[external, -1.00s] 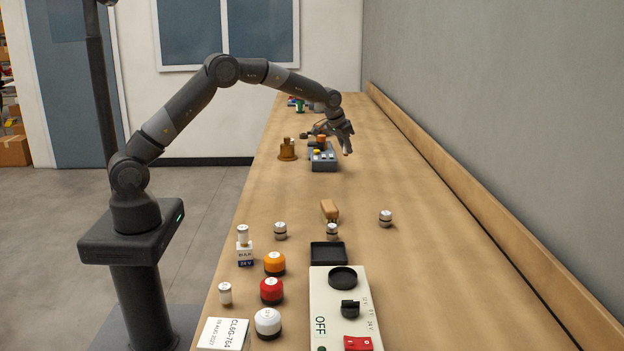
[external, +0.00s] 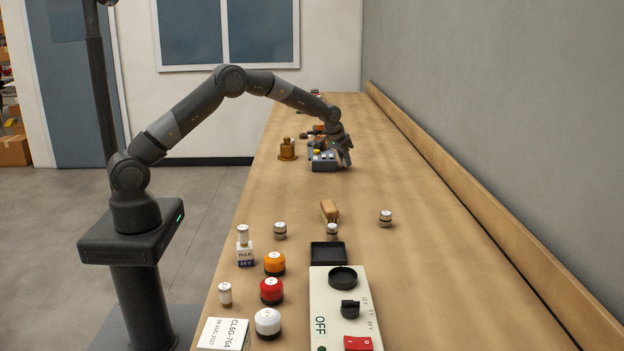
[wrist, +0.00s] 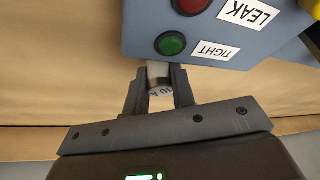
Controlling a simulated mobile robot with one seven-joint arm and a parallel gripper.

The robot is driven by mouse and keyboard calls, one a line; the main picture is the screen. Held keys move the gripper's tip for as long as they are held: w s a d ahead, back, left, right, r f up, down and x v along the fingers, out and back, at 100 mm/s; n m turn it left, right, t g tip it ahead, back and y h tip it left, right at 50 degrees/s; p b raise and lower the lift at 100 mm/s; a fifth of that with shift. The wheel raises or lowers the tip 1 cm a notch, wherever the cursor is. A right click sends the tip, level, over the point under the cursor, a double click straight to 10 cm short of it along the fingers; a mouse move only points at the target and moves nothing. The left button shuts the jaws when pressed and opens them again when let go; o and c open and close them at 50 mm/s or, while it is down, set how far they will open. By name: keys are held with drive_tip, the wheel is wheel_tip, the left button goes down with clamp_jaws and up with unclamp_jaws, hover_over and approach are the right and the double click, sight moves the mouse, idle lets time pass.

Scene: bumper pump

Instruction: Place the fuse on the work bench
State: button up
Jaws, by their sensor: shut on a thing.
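The fuse (wrist: 160,84) is a short silver and white cylinder with "10 A" lettering, seen in the wrist view. My gripper (wrist: 157,78) is shut on it, a finger on each side. The fuse's far end is at the lower edge of a blue-grey box (wrist: 215,35); I cannot tell whether they touch. In the external view my gripper (external: 342,160) is low over the work bench (external: 440,270), at the right side of that box (external: 322,165). The fuse is hidden there.
The box has a red lamp marked LEAK and a green one marked TIGHT. A brass-coloured piece (external: 287,150) stands left of it. Several small cylinders, coloured caps and a white OFF panel (external: 330,300) are nearer the camera. The bench's right side is mostly clear.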

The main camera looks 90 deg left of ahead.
drive_tip(key=o, duration=1)
drive_tip(key=v, duration=1.2)
drive_tip(key=s+d+r+m, duration=0.2)
drive_tip(key=s+d+r, duration=0.5)
drive_tip(key=d+r, duration=0.55)
drive_tip(key=s+d+r+m+t, duration=0.1)
drive_tip(key=s+d+r, duration=0.2)
drive_tip(key=s+d, duration=0.85)
drive_tip(key=s+d+f+m, duration=0.1)
drive_tip(key=s+d, duration=0.3)
drive_tip(key=s, duration=0.3)
drive_tip(key=s+d+f+m+h, duration=0.1)
drive_tip(key=s+d, duration=0.3)
drive_tip(key=s, duration=0.4)
drive_tip(key=s+d+f+m+h, duration=0.1)
drive_tip(key=s+d, duration=0.3)
drive_tip(key=s, duration=0.4)
drive_tip(key=shift+s+d+f+t, duration=0.15)
drive_tip(key=shift+f+t, duration=0.15)
drive_tip(key=shift+f, duration=0.55)
